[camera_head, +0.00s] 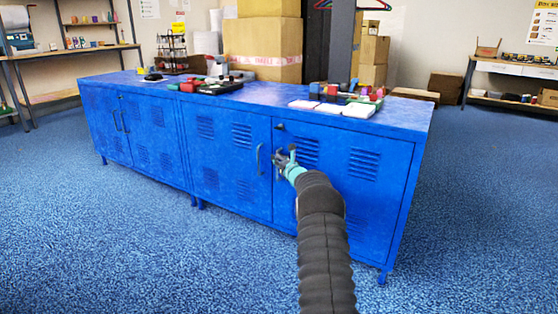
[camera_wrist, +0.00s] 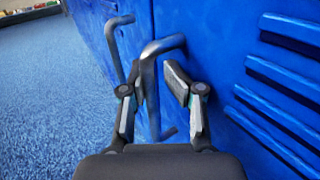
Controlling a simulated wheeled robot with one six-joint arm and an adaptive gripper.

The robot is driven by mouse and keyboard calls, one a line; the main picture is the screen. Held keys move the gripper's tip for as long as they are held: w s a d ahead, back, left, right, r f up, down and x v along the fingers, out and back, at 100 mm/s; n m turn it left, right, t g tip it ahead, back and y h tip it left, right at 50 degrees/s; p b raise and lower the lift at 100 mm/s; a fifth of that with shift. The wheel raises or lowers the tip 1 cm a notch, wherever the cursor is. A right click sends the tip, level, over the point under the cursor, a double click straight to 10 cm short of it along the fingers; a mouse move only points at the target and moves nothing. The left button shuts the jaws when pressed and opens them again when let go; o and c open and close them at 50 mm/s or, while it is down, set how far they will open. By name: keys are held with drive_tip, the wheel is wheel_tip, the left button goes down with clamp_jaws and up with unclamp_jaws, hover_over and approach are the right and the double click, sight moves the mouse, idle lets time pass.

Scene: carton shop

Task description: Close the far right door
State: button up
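The far right door (camera_head: 345,205) is the rightmost panel of a long blue cabinet. It looks about flush with the front, though I cannot tell if a small gap remains. My gripper (camera_head: 283,158) is at its left edge, by its handle. In the wrist view my gripper (camera_wrist: 160,85) is open, with one finger on each side of the door's grey bar handle (camera_wrist: 152,95). The left finger is very close to the bar; contact is unclear. The neighbouring door's handle (camera_wrist: 116,45) stands just to the left, apart from my fingers.
The cabinet top (camera_head: 230,95) carries small objects and several light tiles (camera_head: 335,107) near the right end. Neighbouring doors look shut. Blue carpet (camera_head: 160,240) is clear in front. Cardboard boxes (camera_head: 262,45) stand behind, and shelves (camera_head: 510,70) are at the back right.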

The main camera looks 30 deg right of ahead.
drive_tip(key=shift+s+d, duration=0.1)
drive_tip(key=shift+s, duration=0.05)
drive_tip(key=s+a, duration=0.1)
drive_tip(key=s, duration=1)
drive_tip(key=shift+s, duration=0.35)
